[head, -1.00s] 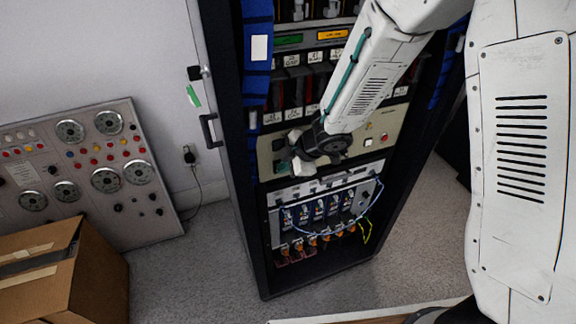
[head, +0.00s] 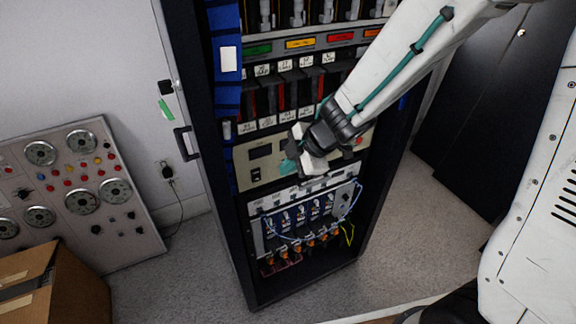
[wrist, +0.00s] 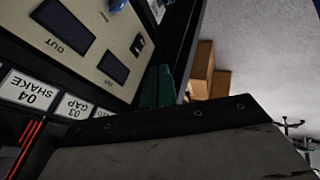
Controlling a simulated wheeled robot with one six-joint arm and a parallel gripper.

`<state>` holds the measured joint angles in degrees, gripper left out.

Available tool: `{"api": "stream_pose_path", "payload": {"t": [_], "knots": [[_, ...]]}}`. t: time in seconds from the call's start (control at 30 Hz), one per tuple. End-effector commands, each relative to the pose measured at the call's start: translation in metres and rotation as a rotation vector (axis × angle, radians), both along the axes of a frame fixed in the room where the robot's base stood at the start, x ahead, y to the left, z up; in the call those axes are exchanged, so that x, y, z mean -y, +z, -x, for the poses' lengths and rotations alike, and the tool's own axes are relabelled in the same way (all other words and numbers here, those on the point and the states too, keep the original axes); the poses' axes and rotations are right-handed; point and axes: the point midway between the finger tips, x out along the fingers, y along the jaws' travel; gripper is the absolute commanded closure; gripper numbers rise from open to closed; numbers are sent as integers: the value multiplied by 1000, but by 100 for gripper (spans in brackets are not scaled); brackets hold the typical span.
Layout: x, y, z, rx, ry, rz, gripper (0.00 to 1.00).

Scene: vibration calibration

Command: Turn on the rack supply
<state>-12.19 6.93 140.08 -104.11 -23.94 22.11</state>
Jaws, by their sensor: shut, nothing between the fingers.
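The rack supply is a beige panel (head: 279,151) in the dark rack, with a dark display and a small black rocker switch (head: 256,175) at its lower left. In the wrist view the panel (wrist: 101,42) appears turned over, with two dark displays and the black-and-white rocker (wrist: 138,45) near its edge. I cannot tell the rocker's position. My gripper (head: 288,168) is shut and empty, with teal fingertips in front of the panel's lower part, just right of the rocker. The teal fingertips (wrist: 158,86) also show in the wrist view, apart from the rocker in the picture. My wrist hides the panel's middle.
Below the supply is a module row with blue and orange connectors (head: 305,217) and looping cables. Labelled slots (head: 285,95) lie above. A gauge panel (head: 80,190) and cardboard box (head: 65,290) stand farther left.

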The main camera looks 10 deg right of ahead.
Motion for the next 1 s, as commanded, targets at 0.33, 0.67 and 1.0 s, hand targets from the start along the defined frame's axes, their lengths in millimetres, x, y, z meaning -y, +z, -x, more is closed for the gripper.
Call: {"api": "stream_pose_path", "payload": {"t": [0.33,0.67,1.0], "knots": [[1,-5,2,-2,-1,0,100],[2,-13,4,3,-1,-1,100],[-9,-32,-3,-3,-1,0,100]]}}
